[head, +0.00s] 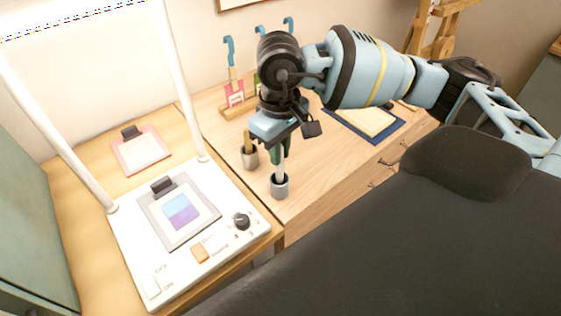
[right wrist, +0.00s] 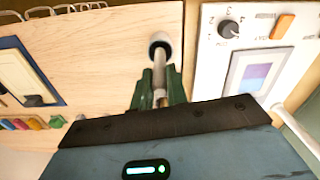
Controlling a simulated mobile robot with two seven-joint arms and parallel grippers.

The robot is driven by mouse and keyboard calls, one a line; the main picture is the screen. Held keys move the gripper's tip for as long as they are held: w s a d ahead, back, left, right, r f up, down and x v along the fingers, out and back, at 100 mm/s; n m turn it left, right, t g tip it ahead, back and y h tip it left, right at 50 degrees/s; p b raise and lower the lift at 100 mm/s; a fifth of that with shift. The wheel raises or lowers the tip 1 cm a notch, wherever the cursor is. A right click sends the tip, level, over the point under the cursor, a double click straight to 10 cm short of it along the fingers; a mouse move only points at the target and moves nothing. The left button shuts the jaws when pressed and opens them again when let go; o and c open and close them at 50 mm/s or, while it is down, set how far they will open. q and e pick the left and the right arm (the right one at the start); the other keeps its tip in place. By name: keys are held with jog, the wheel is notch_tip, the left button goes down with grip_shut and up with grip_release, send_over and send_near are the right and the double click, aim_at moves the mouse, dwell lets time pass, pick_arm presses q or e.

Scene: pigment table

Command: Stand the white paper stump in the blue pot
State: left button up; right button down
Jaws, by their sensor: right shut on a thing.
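The white paper stump (head: 281,164) is upright in my right gripper (head: 280,148), whose green fingers are shut on it. Its lower end is at the mouth of a small grey-looking pot (head: 280,188) near the table's front edge; I cannot tell how deep it reaches. In the right wrist view the stump (right wrist: 160,72) runs from between the fingers (right wrist: 160,92) to the round mouth of the pot (right wrist: 159,44), which has a pale rim and a dark inside. No pot looks clearly blue. My left gripper is not in view.
A second grey pot (head: 250,159) holding a yellowish stick stands close behind and left. A white device with a knob (head: 241,220) lies at the left. A rack with blue-handled tools (head: 236,108) is behind. A blue-edged board (head: 372,122) lies at the right.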

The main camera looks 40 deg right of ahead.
aim_at(280, 182)
jog(key=shift+f, duration=1.9)
jog(key=shift+f, duration=0.2)
jog(key=c, duration=1.8)
grip_release()
jog(key=shift+c, duration=0.2)
jog(key=o, duration=0.5)
jog(key=shift+c, duration=0.2)
